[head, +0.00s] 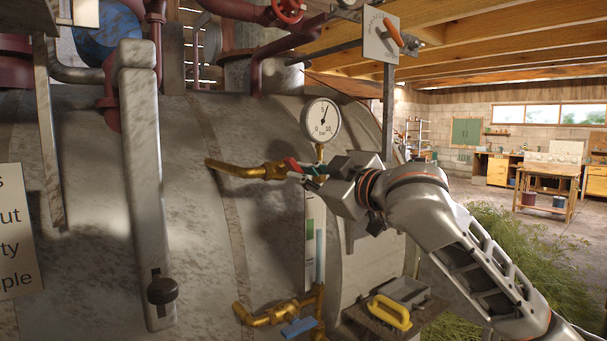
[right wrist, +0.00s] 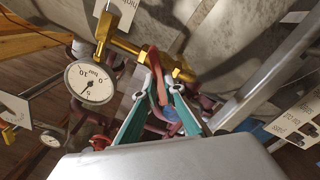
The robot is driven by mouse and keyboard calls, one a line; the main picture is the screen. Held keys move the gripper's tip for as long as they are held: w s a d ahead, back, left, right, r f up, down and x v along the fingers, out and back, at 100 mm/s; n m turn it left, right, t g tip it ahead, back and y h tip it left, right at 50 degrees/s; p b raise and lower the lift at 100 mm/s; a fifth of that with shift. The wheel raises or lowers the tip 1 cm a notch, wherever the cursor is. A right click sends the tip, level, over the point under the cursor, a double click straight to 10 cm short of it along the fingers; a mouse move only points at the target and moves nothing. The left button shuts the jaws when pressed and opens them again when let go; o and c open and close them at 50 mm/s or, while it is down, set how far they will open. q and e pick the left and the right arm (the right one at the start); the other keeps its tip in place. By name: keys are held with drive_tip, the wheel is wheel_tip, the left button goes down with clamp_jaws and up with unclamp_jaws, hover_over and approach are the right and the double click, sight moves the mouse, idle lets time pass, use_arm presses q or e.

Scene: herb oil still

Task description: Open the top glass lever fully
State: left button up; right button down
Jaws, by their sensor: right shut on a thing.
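The top glass lever (head: 291,164) is a small red handle on the upper brass valve (head: 272,171), just below the pressure gauge. My right gripper (head: 307,171) comes in from the right and is shut on this lever. In the right wrist view the red lever (right wrist: 157,80) lies between the two green-sided fingers (right wrist: 159,92), in front of the brass fitting (right wrist: 178,65). The fingers hide part of the lever, so its exact angle is hard to read. The sight glass (head: 320,255) stands upright below. My left gripper is not in view.
A white round gauge (head: 321,120) sits just above the gripper. Below is a second brass valve (head: 268,315) with a blue lever (head: 298,327). A yellow handle (head: 390,312) is at lower right. The grey tank (head: 200,230) fills the left. Free room lies right.

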drive_tip(key=shift+s+a+f+n, duration=0.1)
drive_tip(key=shift+f+n, duration=0.05)
drive_tip(key=shift+n, duration=2.4)
drive_tip(key=shift+f+n, duration=0.1)
drive_tip(key=shift+n, duration=2.45)
drive_tip(key=c, duration=2.1)
unclamp_jaws()
drive_tip(key=shift+c, duration=0.2)
drive_tip(key=v, duration=1.2)
